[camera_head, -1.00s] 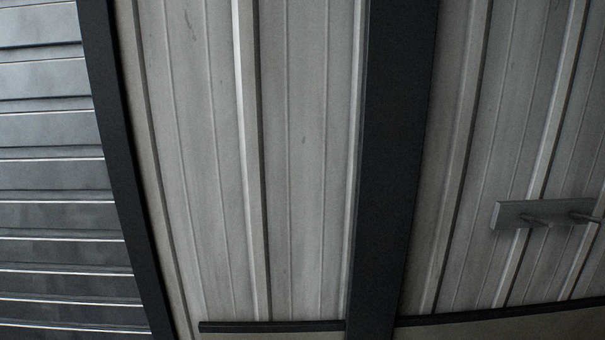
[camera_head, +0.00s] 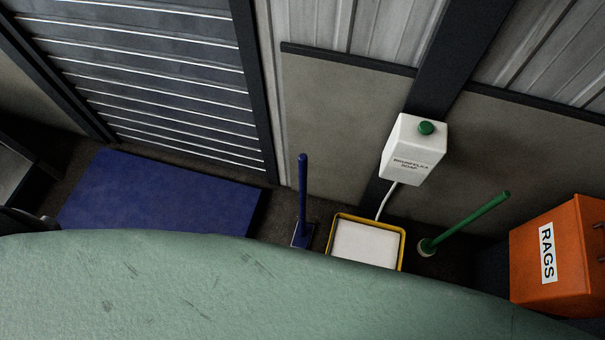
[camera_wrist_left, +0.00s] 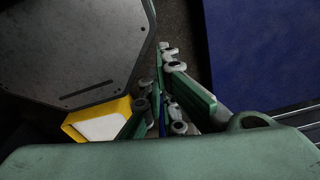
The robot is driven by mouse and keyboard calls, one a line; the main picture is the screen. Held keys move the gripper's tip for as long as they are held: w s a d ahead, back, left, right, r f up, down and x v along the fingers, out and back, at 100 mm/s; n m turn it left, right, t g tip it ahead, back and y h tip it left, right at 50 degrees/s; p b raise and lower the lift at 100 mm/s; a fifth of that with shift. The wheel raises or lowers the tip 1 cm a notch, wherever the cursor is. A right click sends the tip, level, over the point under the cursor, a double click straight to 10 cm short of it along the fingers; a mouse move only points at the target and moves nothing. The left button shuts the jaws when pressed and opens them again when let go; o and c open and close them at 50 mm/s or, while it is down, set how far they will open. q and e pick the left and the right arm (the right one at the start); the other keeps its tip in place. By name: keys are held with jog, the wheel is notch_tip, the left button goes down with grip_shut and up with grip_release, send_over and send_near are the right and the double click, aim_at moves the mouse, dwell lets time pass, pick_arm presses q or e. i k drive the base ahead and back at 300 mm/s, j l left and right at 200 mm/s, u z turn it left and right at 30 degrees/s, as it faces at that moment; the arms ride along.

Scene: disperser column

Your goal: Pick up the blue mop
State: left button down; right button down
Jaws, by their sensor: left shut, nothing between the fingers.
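The blue mop (camera_head: 303,190) stands upright on the floor by the wall, between the blue mat and the yellow-rimmed tray. Its handle rises from a blue head (camera_head: 302,235). My green body hides the floor in front of it. In the left wrist view a thin blue strip (camera_wrist_left: 162,118) shows among the fingers; I cannot tell whether it is the mop handle. My left gripper (camera_wrist_left: 165,100) shows green fingers and is shut with nothing held. It is not clearly seen in the head view. My right gripper is in neither view.
A blue mat (camera_head: 160,195) lies left of the mop, before a slatted shutter (camera_head: 170,75). A yellow-rimmed tray (camera_head: 401,250) stands right of it, below a white dispenser (camera_head: 412,150). Further right are a green-handled tool (camera_head: 470,222) and an orange RAGS box (camera_head: 560,255).

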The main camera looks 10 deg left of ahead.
aim_at(302, 236)
jog(key=k+l+u, duration=0.15)
jog(key=k+u, duration=0.3)
jog(key=k, duration=0.45)
jog(key=z, duration=0.7)
